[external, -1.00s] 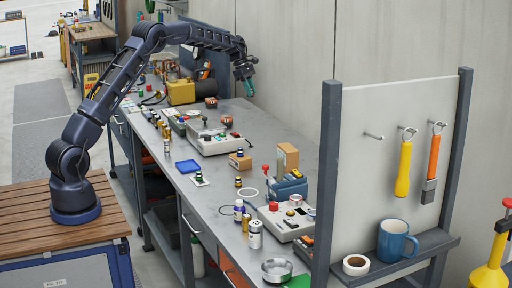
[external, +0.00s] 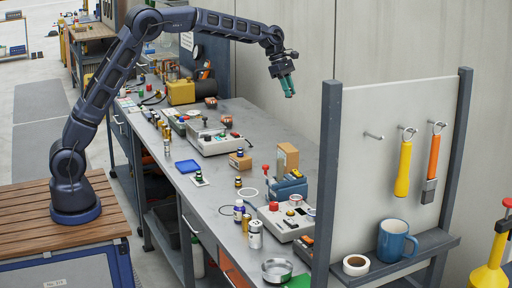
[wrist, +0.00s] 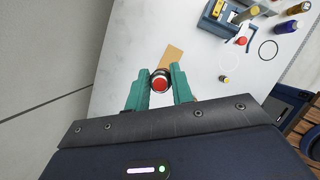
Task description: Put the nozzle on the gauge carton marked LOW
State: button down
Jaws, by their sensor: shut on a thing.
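My gripper (external: 287,88) is high above the far right part of the bench, its teal fingers pointing down. In the wrist view the fingers (wrist: 158,90) are shut on a round red-topped piece with a dark rim, which looks like the nozzle (wrist: 160,83). In the external view the fingers hide most of it. Two tan cartons stand on the bench below: a taller one (external: 287,157) and a lower one (external: 240,162) with a small dark piece on top. A tan carton (wrist: 173,56) shows just past the fingers in the wrist view. I cannot read LOW on either.
A blue device (external: 288,188) and a grey box with a red knob (external: 287,220) stand near the taller carton. Small bottles (external: 255,233) stand at the front edge.

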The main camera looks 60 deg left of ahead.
aim_at(291, 148)
jog(key=shift+s+d, duration=0.1)
jog(key=shift+d, duration=0.25)
notch_tip(291, 148, down, 20)
jog(key=shift+r, duration=0.1)
dwell(0.4)
jog(key=c, duration=1.2)
grip_release()
